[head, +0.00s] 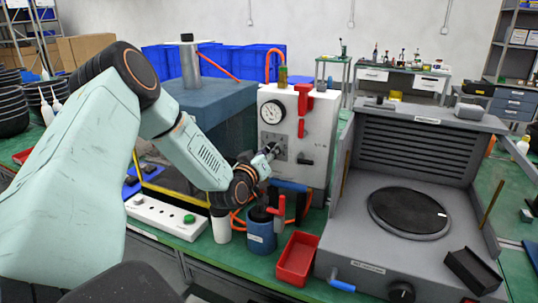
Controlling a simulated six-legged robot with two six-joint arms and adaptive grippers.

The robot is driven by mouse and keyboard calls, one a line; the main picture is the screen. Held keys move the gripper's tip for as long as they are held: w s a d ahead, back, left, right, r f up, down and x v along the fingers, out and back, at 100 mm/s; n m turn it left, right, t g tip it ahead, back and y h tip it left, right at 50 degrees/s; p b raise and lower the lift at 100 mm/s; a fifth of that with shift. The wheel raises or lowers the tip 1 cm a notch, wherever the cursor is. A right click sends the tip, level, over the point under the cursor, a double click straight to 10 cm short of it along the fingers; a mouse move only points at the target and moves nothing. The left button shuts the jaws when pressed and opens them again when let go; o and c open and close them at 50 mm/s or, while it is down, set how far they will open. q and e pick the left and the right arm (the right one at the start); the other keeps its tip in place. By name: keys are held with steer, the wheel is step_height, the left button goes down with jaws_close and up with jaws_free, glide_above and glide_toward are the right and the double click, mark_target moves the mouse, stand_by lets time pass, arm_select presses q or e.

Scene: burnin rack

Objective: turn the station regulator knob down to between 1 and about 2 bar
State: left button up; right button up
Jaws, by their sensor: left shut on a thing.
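The station is a white upright panel (316,160) with a round pressure gauge (272,113) at its upper left. I cannot read the gauge's needle at this size. My left gripper (272,152) reaches in from the left to the panel's front below the gauge. It is shut on the regulator knob there, and its fingers hide most of the knob. My right gripper is not in view.
Red handles (303,100) stand on the panel's right side. A grey machine with a round dark plate (408,213) fills the right.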

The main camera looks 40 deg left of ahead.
arm_select(q)
steer(key=shift+r+n, duration=0.1)
steer(key=shift+n, duration=0.4)
steer(key=o, duration=1.2)
steer(key=shift+c, duration=0.2)
